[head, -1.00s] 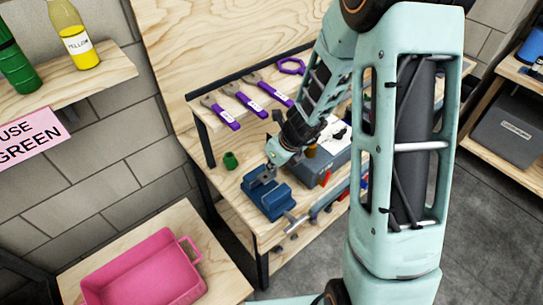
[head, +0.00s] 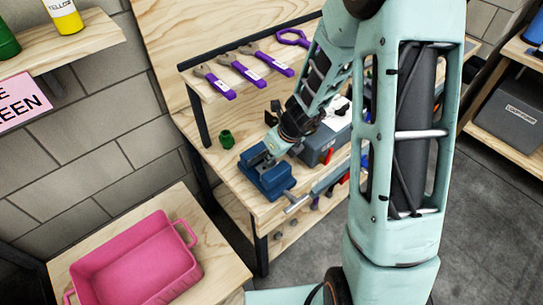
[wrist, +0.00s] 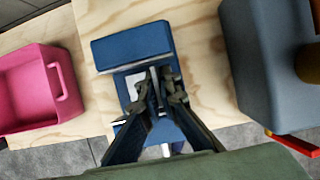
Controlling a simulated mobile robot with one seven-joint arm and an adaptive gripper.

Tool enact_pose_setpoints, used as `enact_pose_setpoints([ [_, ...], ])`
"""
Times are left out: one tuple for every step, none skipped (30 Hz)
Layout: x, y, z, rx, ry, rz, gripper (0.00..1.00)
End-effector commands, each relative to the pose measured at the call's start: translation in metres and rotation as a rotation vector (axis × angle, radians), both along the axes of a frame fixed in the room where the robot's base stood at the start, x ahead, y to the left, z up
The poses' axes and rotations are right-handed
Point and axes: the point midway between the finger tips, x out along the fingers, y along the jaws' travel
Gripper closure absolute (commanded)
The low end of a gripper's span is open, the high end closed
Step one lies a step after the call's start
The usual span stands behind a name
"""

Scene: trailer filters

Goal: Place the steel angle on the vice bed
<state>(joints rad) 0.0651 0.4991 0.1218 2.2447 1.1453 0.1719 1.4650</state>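The blue vice (head: 266,184) stands at the front left corner of the wooden workbench. In the wrist view, the vice (wrist: 130,48) lies under my gripper (wrist: 157,84), with its wide jaw block beyond the fingertips. The fingers are closed together around a thin upright grey edge, which looks like part of the steel angle. A pale flat part of the steel angle (wrist: 134,86) shows just left of the fingers, over the vice bed. I cannot tell whether it touches the bed. In the head view my gripper (head: 268,155) is low at the vice and mostly hides the angle.
A grey toolbox (head: 318,146) stands close right of the vice. A green cup-like part (head: 227,139) is behind it to the left. Purple-handled tools (head: 250,70) lie on the raised shelf. A pink bin (head: 140,262) sits on a lower table at left.

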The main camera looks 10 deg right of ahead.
Motion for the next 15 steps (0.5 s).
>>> enact_pose_setpoints([
  [0.0002, 0.0, 0.0007, 0.0, 0.0, 0.0, 1.0],
  [0.0001, 0.0001, 0.0008, 0.0, 0.0, 0.0, 1.0],
  [0.0002, 0.0, 0.0008, 0.0, 0.0, 0.0, 1.0],
  [0.0002, 0.0, 0.0008, 0.0, 0.0, 0.0, 1.0],
  [0.0001, 0.0, 0.0008, 0.0, 0.0, 0.0, 1.0],
  [0.0002, 0.0, 0.0007, 0.0, 0.0, 0.0, 1.0],
  [0.0002, 0.0, 0.0005, 0.0, 0.0, 0.0, 1.0],
  [0.0001, 0.0001, 0.0002, 0.0, 0.0, 0.0, 1.0],
  [0.0001, 0.0001, -0.0003, 0.0, 0.0, 0.0, 1.0],
  [0.0001, 0.0001, -0.0008, 0.0, 0.0, 0.0, 1.0],
  [0.0001, 0.0001, -0.0014, 0.0, 0.0, 0.0, 1.0],
  [0.0001, 0.0, -0.0022, 0.0, 0.0, 0.0, 1.0],
  [0.0001, 0.0, -0.0029, 0.0, 0.0, 0.0, 1.0],
  [0.0001, 0.0, -0.0036, 0.0, 0.0, 0.0, 1.0],
  [0.0001, 0.0, -0.0045, 0.0, 0.0, 0.0, 1.0],
])
